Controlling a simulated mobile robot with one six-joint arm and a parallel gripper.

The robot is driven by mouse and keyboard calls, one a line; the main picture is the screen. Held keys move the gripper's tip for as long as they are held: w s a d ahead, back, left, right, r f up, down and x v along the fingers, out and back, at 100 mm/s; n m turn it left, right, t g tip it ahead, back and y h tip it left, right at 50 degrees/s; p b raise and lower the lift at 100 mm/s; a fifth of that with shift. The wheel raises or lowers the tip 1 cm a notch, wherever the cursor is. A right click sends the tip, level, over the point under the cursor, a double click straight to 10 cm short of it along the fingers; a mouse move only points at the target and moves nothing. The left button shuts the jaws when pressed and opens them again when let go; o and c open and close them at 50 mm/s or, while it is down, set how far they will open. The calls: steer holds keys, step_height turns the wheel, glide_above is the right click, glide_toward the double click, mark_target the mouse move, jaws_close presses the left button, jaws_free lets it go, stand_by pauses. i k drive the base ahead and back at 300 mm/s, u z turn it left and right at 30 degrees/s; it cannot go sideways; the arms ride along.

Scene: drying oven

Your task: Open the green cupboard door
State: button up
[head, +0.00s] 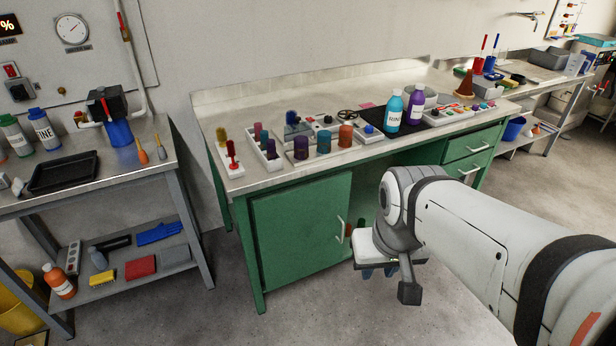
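The green cupboard door (298,232) is on the left front of the green workbench in the head view. It looks closed, lying in line with the bench front. Its pale upright bar handle (340,229) is near the door's right edge. My gripper (378,271) is to the right of the handle and lower in the picture, with a visible gap between them. Bluish fingertips show below its white body. The gripper's own body partly hides the fingers, so their opening is unclear. Nothing can be seen held in it.
The bench top (300,95) carries bottles, small trays and coloured jars. Green drawers (468,145) are at its right. A metal side table (165,150) with a lower shelf stands left of the cupboard. Bare floor (310,305) lies in front of the door.

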mark_target(302, 230)
steer(key=u, duration=0.55)
steer(key=i, duration=1)
